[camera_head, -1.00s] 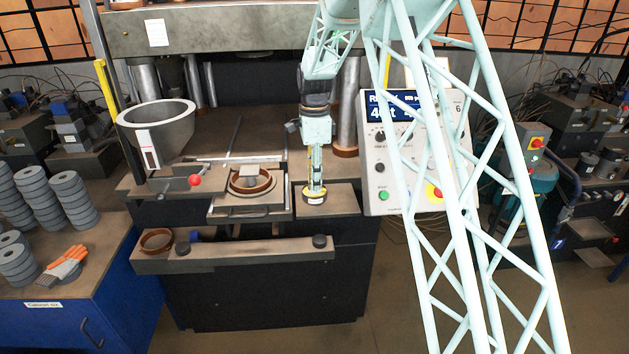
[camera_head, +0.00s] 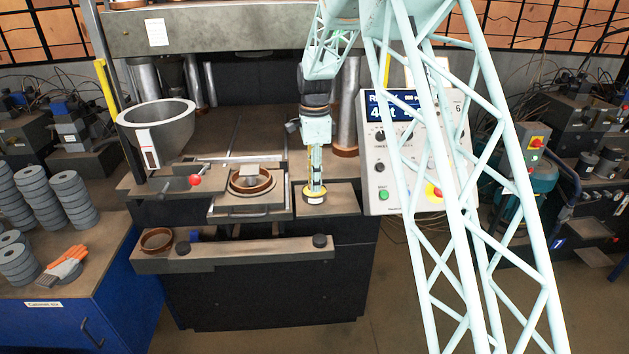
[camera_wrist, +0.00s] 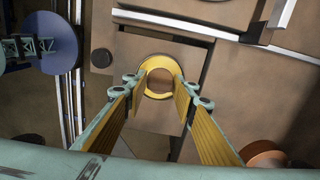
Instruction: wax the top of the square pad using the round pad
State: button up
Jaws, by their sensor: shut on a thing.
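The round pad (camera_head: 314,197), with a yellow and dark rim, is at the tip of my gripper (camera_head: 315,184) in the head view. My gripper points straight down and is shut on it. In the wrist view the round pad (camera_wrist: 160,64) shows as a yellow ring with a brown middle between the fingertips (camera_wrist: 160,86). The square pad seems to be the flat brown square plate (camera_head: 343,196) under it, right of the mould; it also shows in the wrist view (camera_wrist: 133,58). The round pad is over this plate; I cannot tell whether they touch.
A round mould with a brown ring (camera_head: 262,185) sits left of my gripper. A grey hopper (camera_head: 157,125) and a red ball-ended lever (camera_head: 195,180) stand further left. The control panel (camera_head: 385,150) is close on the right. A ledge with knobs (camera_head: 235,253) runs in front.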

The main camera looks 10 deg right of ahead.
dwell(0.7)
jog(key=shift+r+p, duration=1.9)
jog(key=shift+r, duration=1.6)
jog(key=shift+f, duration=0.1)
jog(key=w+n+b, duration=0.1)
jog(key=n, duration=0.1)
jog(key=f+n+b, duration=0.1)
jog(key=shift+w+f+n, duration=0.1)
jog(key=shift+w+n, duration=0.25)
jog(key=shift+n, duration=0.05)
jog(key=w+n+b, duration=0.1)
jog(key=n, duration=0.1)
jog(key=w+f+n+b, duration=0.1)
jog(key=n+b, duration=0.1)
jog(key=n, duration=0.1)
jog(key=shift+w+f+n, duration=0.15)
jog(key=shift+f+n, duration=0.05)
jog(key=shift+n, duration=0.1)
jog(key=shift+w+f+n+b, duration=0.45)
jog(key=shift+n+b, duration=0.45)
jog(key=shift+n, duration=0.65)
jog(key=shift+w+f+n+b, duration=0.2)
jog(key=shift+w+n+b, duration=0.65)
jog(key=shift+n, duration=0.75)
jog(key=shift+w+f+n+b, duration=0.4)
jog(key=shift+n+b, duration=0.6)
jog(key=shift+n, duration=0.55)
jog(key=shift+r, duration=0.15)
